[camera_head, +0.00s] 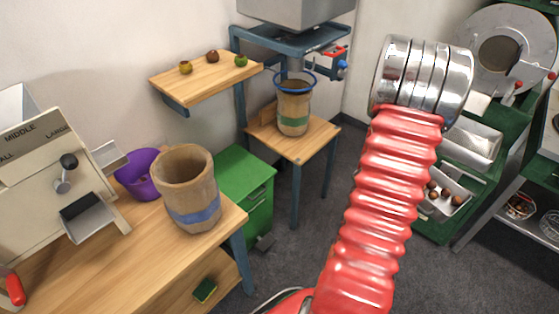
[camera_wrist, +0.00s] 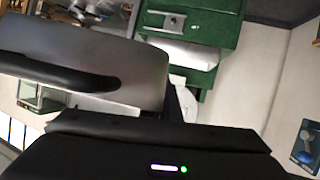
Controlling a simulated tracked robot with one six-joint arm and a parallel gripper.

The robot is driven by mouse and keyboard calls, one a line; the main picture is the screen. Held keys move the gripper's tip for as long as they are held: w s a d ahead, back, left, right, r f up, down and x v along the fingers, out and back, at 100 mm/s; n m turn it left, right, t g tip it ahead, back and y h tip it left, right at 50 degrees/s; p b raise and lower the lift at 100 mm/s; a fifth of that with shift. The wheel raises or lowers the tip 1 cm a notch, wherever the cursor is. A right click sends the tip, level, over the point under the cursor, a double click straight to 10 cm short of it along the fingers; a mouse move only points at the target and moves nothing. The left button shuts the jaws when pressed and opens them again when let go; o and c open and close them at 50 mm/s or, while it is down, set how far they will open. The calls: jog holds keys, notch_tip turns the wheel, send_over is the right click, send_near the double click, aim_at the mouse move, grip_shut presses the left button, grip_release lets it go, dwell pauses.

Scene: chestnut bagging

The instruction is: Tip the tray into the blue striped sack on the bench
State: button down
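The blue striped sack (camera_head: 186,172) stands upright and open on the wooden bench (camera_head: 130,262) in the head view, with a blue band low on its side. A metal tray (camera_head: 462,190) with several brown chestnuts sits low at the green machine on the right, partly behind my arm. In the wrist view, a large grey metal panel (camera_wrist: 140,68) is close to the camera with a black bar (camera_wrist: 60,72) across it. I cannot tell whether the panel is a tray. My gripper's black housing (camera_wrist: 150,150) fills the bottom; its fingertips cannot be made out.
A purple bowl (camera_head: 138,178) and a cream sorting machine (camera_head: 45,170) are beside the sack. A green-striped sack (camera_head: 293,112) stands on a small wooden stand (camera_head: 315,146). A wall shelf (camera_head: 205,80) holds small fruits. A green cabinet (camera_head: 244,170) stands behind the bench.

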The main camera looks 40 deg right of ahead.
jog(key=w+a+r+n+t+y, duration=0.1)
jog(key=w+a+r+n+t, duration=0.2)
jog(key=w+a, duration=0.6)
jog(key=w+a+r+n+t, duration=0.25)
jog(key=w+a+r, duration=0.2)
jog(key=w, duration=0.85)
jog(key=w+a+r+n+t+y, duration=0.1)
jog(key=w+a+r+n+t, duration=0.15)
jog(key=w+a, duration=0.6)
jog(key=w+a+r+n+t+y, duration=0.2)
jog(key=w+a+r, duration=0.1)
jog(key=a, duration=0.9)
jog(key=w+a+r+n+t+y, duration=0.2)
jog(key=w+a, duration=0.4)
jog(key=a, duration=0.6)
jog(key=w+a+r+n+t+y, duration=0.2)
jog(key=w+a+r+n+y, duration=0.1)
jog(key=a, duration=0.9)
notch_tip(320, 180, up, 2)
jog(key=shift+w+r+n+t, duration=0.1)
jog(key=shift+w+n+t, duration=0.3)
jog(key=shift+w, duration=0.65)
